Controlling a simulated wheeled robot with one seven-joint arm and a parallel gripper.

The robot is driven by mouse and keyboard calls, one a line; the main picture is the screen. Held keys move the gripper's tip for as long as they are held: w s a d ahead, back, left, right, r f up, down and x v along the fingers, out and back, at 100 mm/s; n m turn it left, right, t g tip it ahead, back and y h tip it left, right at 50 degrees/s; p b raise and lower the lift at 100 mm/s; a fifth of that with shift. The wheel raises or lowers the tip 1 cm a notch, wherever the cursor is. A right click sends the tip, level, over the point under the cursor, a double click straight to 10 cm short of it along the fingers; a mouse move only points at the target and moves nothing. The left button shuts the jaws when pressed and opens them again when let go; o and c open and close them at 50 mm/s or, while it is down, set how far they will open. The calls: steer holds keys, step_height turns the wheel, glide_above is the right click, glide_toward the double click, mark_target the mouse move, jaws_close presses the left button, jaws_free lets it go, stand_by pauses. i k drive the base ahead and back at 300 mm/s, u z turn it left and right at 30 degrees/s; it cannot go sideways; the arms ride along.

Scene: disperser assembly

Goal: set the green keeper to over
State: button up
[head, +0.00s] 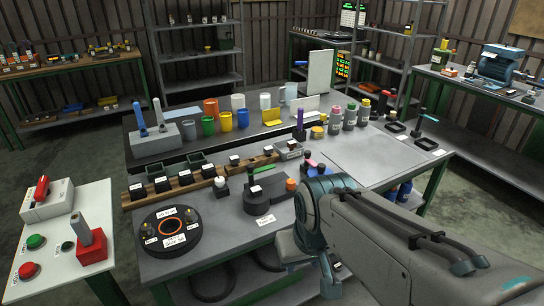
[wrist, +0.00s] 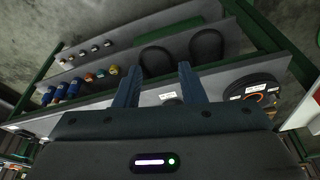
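I cannot make out a green keeper for certain in either view. A round black disc (head: 168,231) with an orange ring, white labels and small brass-coloured knobs lies at the front left of the workbench. The label wording is too small to read surely. The disc also shows at the right of the wrist view (wrist: 257,88). My gripper (wrist: 159,68) has its two dark fingers apart, with nothing held between them. In the head view my arm is at the bench's front edge, right of the disc, and my fingertips are not clear there.
A black labelled housing (head: 262,200) stands right of the disc. A wooden rack (head: 175,188) with several black blocks lies behind. A white side table (head: 70,250) at left holds a green button (head: 36,241) and a red block with a grey post (head: 91,246). A flat grey panel (head: 372,158) is clear.

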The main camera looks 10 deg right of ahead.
mark_target(250, 171)
steer(key=z, duration=0.05)
steer(key=i, duration=0.5)
steer(key=z, duration=0.5)
steer(key=k, duration=0.7)
steer(key=z, duration=0.6)
steer(key=i, duration=1.25)
steer(key=u, duration=0.75)
